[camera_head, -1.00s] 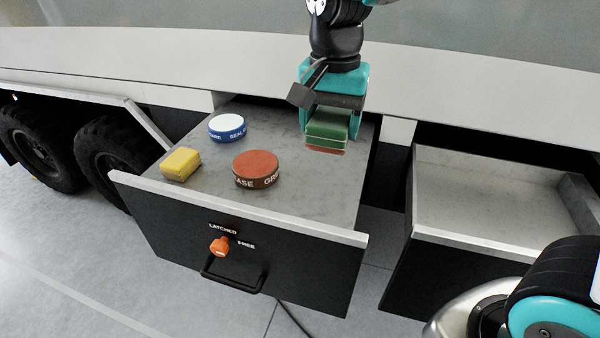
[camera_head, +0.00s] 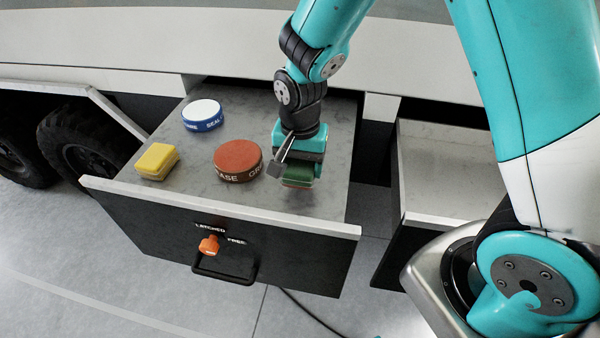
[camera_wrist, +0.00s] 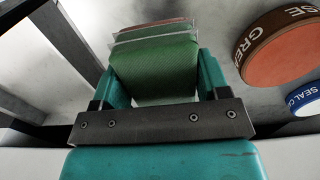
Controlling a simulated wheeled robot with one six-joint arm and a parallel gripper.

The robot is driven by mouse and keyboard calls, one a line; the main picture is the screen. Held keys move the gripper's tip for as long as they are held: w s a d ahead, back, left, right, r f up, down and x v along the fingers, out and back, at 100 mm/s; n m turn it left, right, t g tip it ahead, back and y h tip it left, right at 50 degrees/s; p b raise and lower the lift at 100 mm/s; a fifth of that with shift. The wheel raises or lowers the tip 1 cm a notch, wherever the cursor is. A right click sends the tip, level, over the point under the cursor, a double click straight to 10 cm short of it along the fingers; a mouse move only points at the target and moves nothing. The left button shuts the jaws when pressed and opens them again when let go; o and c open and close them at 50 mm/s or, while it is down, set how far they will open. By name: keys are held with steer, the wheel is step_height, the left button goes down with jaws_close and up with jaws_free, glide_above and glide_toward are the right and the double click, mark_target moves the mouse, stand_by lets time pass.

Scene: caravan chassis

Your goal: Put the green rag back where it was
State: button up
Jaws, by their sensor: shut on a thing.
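The green rag (camera_head: 298,172) is a folded green block with a reddish layer at its lower edge. My gripper (camera_head: 297,178) is shut on it, over the right part of the left drawer's grey top surface (camera_head: 321,207). The rag also shows between the jaws in the wrist view (camera_wrist: 155,68). I cannot tell whether its underside touches the surface.
A red-brown grease tin (camera_head: 238,158) stands just left of my gripper. A blue and white seal tin (camera_head: 202,114) and a yellow block (camera_head: 157,160) are farther left. An orange latch knob (camera_head: 209,245) is on the drawer front. A second drawer (camera_head: 440,180) is open at right.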

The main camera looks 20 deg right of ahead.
mark_target(300, 161)
steer(key=shift+f+p, duration=0.4)
steer(key=shift+f, duration=1.8)
steer(key=shift+f, duration=0.2)
steer(key=o, duration=1)
steer(key=shift+c, duration=0.2)
steer(key=shift+r, duration=0.15)
step_height(300, 161, up, 12)
steer(key=b, duration=0.3)
steer(key=shift+f, duration=0.25)
steer(key=s+a+r+n+y, duration=0.2)
steer(key=s+r+n, duration=0.3)
steer(key=s+n, duration=0.2)
steer(key=s+a+r+n+y, duration=0.2)
steer(key=s+r+n, duration=0.2)
steer(key=s+n, duration=0.3)
steer(key=s, duration=0.4)
steer(key=shift+a+r, duration=0.15)
steer(key=shift+r, duration=0.2)
